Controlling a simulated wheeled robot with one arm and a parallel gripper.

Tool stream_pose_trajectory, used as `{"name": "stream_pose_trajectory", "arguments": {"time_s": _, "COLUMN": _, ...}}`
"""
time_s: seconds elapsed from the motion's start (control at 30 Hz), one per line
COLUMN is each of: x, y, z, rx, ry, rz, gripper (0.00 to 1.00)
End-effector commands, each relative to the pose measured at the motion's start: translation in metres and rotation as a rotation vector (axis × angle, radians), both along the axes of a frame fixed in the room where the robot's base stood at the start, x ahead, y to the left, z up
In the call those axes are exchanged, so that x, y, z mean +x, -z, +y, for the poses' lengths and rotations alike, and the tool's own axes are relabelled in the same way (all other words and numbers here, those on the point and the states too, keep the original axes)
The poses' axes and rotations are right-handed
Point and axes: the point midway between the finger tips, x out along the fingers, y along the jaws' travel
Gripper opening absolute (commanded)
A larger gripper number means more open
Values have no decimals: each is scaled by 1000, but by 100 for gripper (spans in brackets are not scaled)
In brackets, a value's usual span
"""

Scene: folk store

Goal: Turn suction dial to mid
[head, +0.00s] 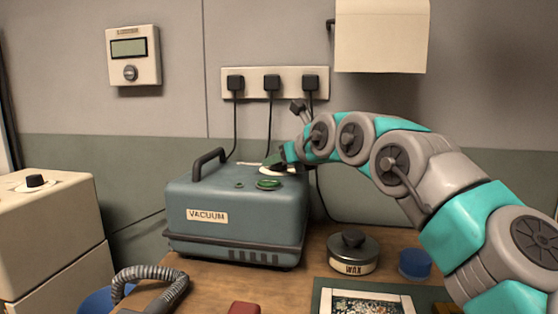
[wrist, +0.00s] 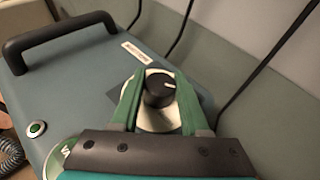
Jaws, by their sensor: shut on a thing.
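The blue-grey vacuum unit (head: 235,220) stands on the wooden bench, with a "VACUUM" label on its front. Its suction dial (wrist: 159,88) is a black knob with a white pointer line on a pale round plate. In the wrist view the pointer is directed to the right. My gripper (wrist: 158,82) is shut on the dial, with one green finger on each side of the knob. In the head view my gripper (head: 278,160) reaches the top of the unit from the right, and it mostly hides the knob. The scale marks cannot be read.
The unit's black carry handle (head: 209,158) and a green button (wrist: 37,128) are near the dial. Cables hang from the socket strip (head: 274,82) behind. A wax tin (head: 352,254), a blue lid (head: 414,263) and a grey hose (head: 155,282) lie around the unit.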

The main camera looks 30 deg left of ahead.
Motion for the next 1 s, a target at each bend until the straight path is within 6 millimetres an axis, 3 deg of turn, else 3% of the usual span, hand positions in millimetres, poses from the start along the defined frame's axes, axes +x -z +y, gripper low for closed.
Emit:
{"name": "stream_pose_trajectory", "arguments": {"time_s": 0.03, "x": 0, "y": -1, "z": 0, "rx": 1, "ry": 1, "rz": -1, "gripper": 47}}
{"name": "stream_pose_trajectory", "arguments": {"time_s": 0.3, "x": 0, "y": 0, "z": 0, "rx": 1, "ry": 1, "rz": -1, "gripper": 75}}
{"name": "stream_pose_trajectory", "arguments": {"time_s": 0.67, "x": -4, "y": -2, "z": -5, "rx": 0, "ry": -2, "rz": -2, "gripper": 75}}
{"name": "stream_pose_trajectory", "arguments": {"time_s": 1.0, "x": -26, "y": -21, "z": -44, "rx": 4, "ry": 0, "rz": -4, "gripper": 75}}
